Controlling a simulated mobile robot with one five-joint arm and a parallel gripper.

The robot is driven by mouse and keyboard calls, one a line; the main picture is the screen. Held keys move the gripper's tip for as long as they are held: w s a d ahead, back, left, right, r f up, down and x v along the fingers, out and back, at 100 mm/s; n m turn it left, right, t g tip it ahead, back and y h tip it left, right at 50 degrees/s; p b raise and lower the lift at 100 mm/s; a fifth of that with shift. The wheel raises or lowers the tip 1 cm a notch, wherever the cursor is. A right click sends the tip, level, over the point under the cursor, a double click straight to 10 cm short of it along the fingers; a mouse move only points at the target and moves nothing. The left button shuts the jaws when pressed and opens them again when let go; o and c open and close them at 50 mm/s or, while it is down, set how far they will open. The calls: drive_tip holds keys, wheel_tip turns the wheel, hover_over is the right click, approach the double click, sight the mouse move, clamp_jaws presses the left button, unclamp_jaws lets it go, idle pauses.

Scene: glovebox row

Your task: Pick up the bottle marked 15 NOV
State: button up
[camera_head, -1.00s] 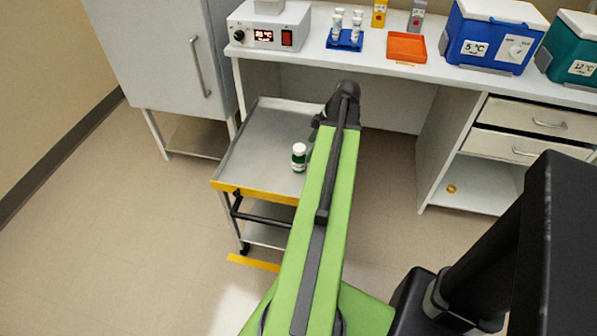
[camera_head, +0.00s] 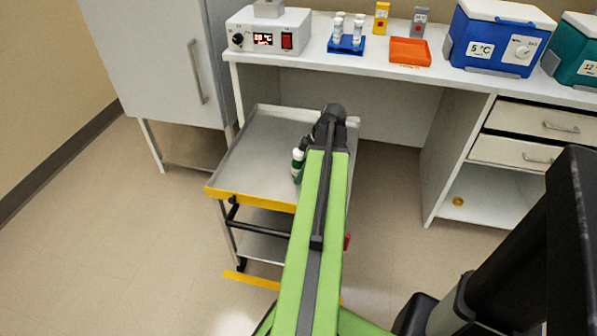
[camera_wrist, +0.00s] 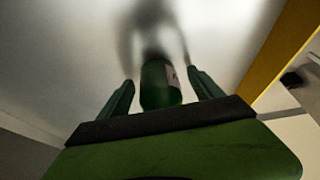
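A green bottle with a white cap (camera_head: 297,160) stands on the grey top of the cart (camera_head: 262,135), partly hidden by my arm. In the wrist view the bottle (camera_wrist: 160,85) is upright between the two fingers, with a pale label at its right edge; the writing on it cannot be read. My gripper (camera_wrist: 160,92) is open, with a gap showing on both sides of the bottle. In the head view the gripper is mostly hidden behind my arm's end. Several white-capped vials stand in a blue rack (camera_head: 346,46) on the bench.
The bench (camera_head: 390,72) behind the cart also holds a white device with a display (camera_head: 268,32), an orange tray (camera_head: 410,52), a blue cooler (camera_head: 494,38) and a teal cooler (camera_head: 577,50). A yellow strip (camera_head: 250,200) edges the cart's front. The cart top left of the bottle is clear.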

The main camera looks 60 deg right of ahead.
drive_tip(key=c, duration=1.5)
drive_tip(key=shift+c, duration=0.2)
